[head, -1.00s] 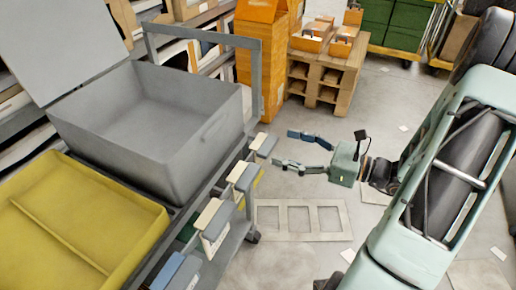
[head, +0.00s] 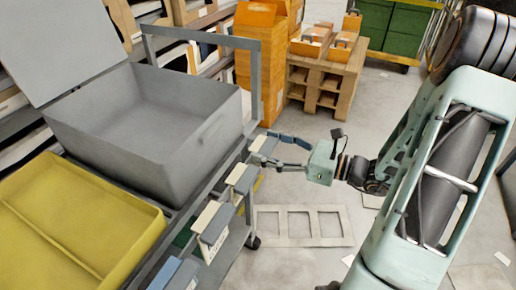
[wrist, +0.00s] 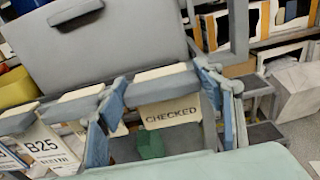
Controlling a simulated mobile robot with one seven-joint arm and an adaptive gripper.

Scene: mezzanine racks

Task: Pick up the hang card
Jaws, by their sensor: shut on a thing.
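The hang card (wrist: 172,112) is cream, reads "CHECKED" and hangs below a grey-and-cream top piece in the wrist view. My gripper (wrist: 157,80) has one blue-grey finger on each side of it and is shut on it. In the head view my gripper (head: 264,148) reaches in from the right to the farthest hanger on the cart's side. The fingers partly cover the card there, so its lettering is hidden. I cannot tell whether the card is clear of its rail.
Other hanging cards (head: 210,225) line the cart's side nearer me, one marked B25 (wrist: 46,148). A grey open bin (head: 150,120) and a yellow tray (head: 75,220) sit on the cart. A wooden pallet (head: 325,75) stands beyond. Floor to the right is mostly open.

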